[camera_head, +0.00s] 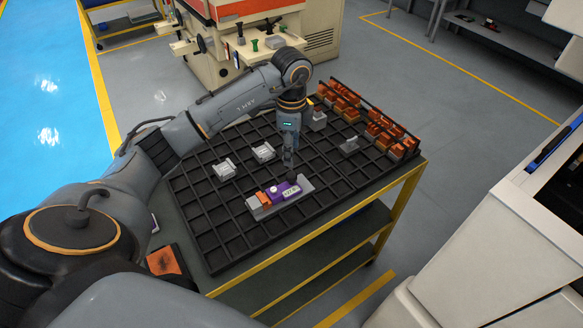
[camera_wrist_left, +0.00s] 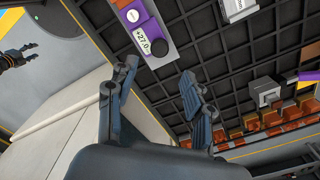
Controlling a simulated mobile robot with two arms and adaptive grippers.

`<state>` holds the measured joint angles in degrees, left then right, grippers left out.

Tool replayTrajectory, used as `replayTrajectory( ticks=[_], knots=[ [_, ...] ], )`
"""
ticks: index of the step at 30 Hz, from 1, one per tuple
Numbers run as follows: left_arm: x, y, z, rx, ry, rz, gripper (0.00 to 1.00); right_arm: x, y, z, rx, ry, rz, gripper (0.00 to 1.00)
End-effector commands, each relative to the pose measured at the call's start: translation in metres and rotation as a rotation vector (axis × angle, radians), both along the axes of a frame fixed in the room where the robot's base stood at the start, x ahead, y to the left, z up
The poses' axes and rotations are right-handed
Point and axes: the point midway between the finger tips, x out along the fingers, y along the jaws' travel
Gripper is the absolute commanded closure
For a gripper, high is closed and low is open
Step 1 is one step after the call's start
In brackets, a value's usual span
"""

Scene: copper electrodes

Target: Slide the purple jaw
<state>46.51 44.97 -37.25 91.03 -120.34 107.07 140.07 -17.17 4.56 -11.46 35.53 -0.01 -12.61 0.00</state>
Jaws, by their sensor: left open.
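The purple jaw (camera_head: 286,190) is part of a small grey fixture (camera_head: 305,184) with a digital readout and an orange block (camera_head: 264,197), lying on the black grid rack. In the left wrist view the purple jaw (camera_wrist_left: 147,36) reads about +27.0 and has a dark round knob. My left gripper (camera_head: 289,165) points down just above and behind the fixture. In its wrist view the gripper (camera_wrist_left: 155,95) has its fingers wide apart with nothing between them, and the fixture lies beyond them. My right gripper (camera_wrist_left: 30,53) shows small at the left edge of that view, fingers apart.
The black grid rack (camera_head: 215,222) covers a yellow-edged table. Metal blocks (camera_head: 224,169) stand behind the fixture. Several copper electrodes (camera_head: 385,130) stand in holders at the far right of the rack. A white machine (camera_head: 480,245) stands to the right. Many rack cells are empty.

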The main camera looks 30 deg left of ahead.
Motion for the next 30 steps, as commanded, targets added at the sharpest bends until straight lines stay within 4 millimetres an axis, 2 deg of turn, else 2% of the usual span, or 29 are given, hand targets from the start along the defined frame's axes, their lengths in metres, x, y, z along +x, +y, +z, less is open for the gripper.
replayTrajectory(
  ticks=[6, 12, 18, 25, 26, 30],
  knots=[
    [-0.001, -0.001, -0.045, -0.002, 0.005, -0.001, 0.49, 0.000, 0.000, 0.016, 0.000, 0.000, 0.000, 0.49],
    [-0.001, -0.001, -0.075, -0.003, 0.002, -0.001, 0.49, 0.000, 0.000, 0.022, 0.000, 0.000, 0.000, 0.49],
    [0.000, 0.000, -0.087, -0.002, -0.001, -0.001, 0.49, 0.000, 0.000, 0.024, 0.000, 0.000, 0.000, 0.49],
    [0.000, 0.000, -0.088, -0.002, -0.001, -0.002, 0.49, 0.000, 0.000, 0.024, 0.000, 0.000, 0.000, 0.49],
    [0.000, -0.001, -0.088, -0.002, -0.001, -0.002, 0.51, 0.000, 0.000, 0.024, 0.000, 0.000, 0.000, 0.49],
    [0.000, -0.001, -0.087, -0.003, -0.001, -0.002, 0.79, 0.000, 0.000, 0.024, 0.000, 0.000, 0.000, 0.49]
  ],
)
